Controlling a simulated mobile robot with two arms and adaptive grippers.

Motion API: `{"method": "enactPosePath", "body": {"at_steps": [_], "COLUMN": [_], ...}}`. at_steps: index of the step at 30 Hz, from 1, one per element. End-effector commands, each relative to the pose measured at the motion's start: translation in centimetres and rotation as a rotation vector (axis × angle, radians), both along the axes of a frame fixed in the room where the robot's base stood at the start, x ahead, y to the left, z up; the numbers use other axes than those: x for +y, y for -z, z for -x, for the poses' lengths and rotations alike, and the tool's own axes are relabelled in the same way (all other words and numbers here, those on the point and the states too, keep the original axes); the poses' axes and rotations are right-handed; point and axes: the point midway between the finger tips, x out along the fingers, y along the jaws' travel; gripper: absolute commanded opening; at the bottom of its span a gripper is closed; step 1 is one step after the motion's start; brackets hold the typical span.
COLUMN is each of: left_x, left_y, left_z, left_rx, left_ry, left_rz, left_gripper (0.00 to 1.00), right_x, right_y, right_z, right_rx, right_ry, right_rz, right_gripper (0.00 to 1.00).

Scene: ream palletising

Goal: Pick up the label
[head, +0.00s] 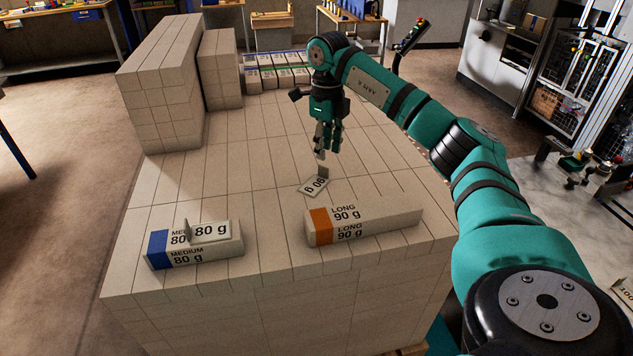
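A small white label reading "90 g" (315,184) lies on the stack of pale reams, just behind the long ream (375,218) with its orange end. A second label reading "80 g" (212,231) rests on the medium ream (200,255) with its blue end. My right gripper (327,155) points down above and slightly behind the 90 g label, apart from it. Its fingers look parted, with nothing seen between them. My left gripper is not in view.
The wide stack of reams (240,180) fills the middle, its top mostly clear. A taller block of reams (165,90) rises at the back left. Several coloured-end reams (275,75) lie at the back edge. A machine cabinet (505,55) stands at the far right.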

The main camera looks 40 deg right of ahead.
Motion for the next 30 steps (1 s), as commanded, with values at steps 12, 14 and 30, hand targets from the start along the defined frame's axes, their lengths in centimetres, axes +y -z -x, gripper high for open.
{"method": "enactPosePath", "body": {"at_steps": [12, 14, 30], "left_x": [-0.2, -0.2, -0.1], "left_y": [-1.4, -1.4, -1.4], "left_z": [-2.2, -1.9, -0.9], "left_rx": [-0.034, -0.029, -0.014], "left_ry": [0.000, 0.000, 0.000], "left_rz": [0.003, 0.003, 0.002], "left_gripper": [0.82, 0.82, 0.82], "right_x": [-0.1, -0.1, 0.0], "right_y": [4.2, 5.1, 6.6], "right_z": [0.0, -0.1, -0.1], "right_rx": [0.003, 0.002, -0.002], "right_ry": [0.000, 0.000, 0.000], "right_rz": [0.000, 0.001, -0.001], "right_gripper": [0.31, 0.31, 0.10]}}
